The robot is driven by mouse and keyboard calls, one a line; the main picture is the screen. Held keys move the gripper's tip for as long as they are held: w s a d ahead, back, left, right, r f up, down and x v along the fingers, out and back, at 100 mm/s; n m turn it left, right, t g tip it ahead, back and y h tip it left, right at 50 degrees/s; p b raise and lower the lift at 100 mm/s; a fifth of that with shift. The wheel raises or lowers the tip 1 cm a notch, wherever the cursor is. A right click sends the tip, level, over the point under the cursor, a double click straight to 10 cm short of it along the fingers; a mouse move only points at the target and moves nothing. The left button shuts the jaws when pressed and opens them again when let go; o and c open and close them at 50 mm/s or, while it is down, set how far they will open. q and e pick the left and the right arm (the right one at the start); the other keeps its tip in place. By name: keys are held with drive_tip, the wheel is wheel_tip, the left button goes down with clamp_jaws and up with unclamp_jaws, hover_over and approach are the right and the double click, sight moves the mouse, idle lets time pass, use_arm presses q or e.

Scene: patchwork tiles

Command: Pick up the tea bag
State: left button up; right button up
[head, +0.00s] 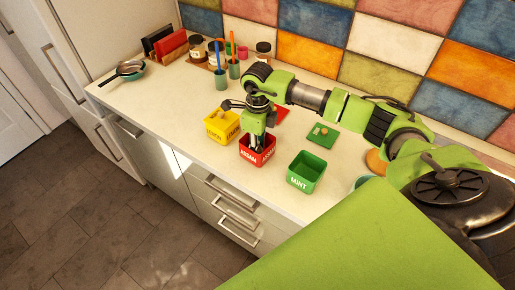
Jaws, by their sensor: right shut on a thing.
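My right gripper (259,143) points down into the red box marked ASSAM (250,157). Its fingertips are inside the box, below the rim, and shut on a tea bag that the fingers and box walls hide. A yellow box marked LEMON (218,131) stands to the left of the red one. A green box marked MINT (305,176) stands to the right, with its top open. My left gripper is not in view.
A flat green square (322,136) and a red one (282,113) lie behind the boxes. Cups with utensils (233,68), jars (263,50) and a red book (173,44) stand at the back. A pan (131,68) lies far left. The front left counter is clear.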

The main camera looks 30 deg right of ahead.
wheel_tip(320, 180, up, 9)
drive_tip(key=b, duration=0.3)
drive_tip(key=shift+r, duration=0.55)
